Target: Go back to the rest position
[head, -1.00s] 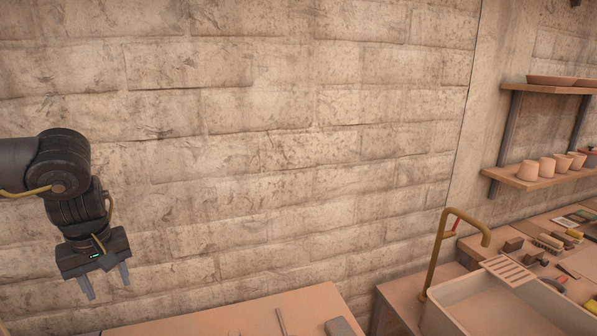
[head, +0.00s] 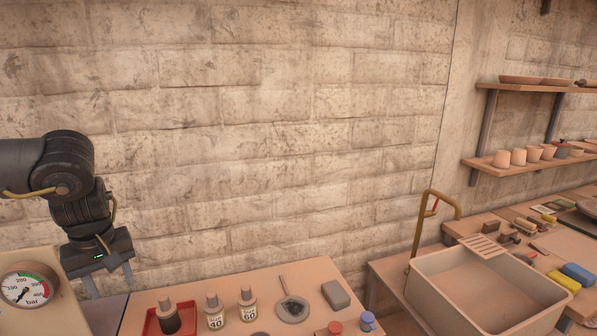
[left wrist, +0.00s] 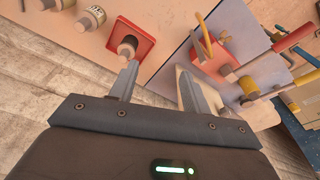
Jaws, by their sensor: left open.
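My left gripper (head: 109,282) is at the left of the head view, pointing down with its two fingers apart and nothing between them. It hangs in front of the brick wall, between the pressure gauge (head: 27,288) and the bench with the bottles. In the left wrist view the open fingers (left wrist: 157,72) also show empty, with a red tray (left wrist: 130,42) and a dark-topped bottle beyond them. My right gripper is in neither view.
The bench (head: 262,285) holds a red tray (head: 152,322), labelled bottles (head: 247,305), a grey dish (head: 292,309) and a grey block (head: 336,295). A sink (head: 490,290) with a brass tap (head: 421,225) stands right. Shelves with pots (head: 518,157) hang beyond.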

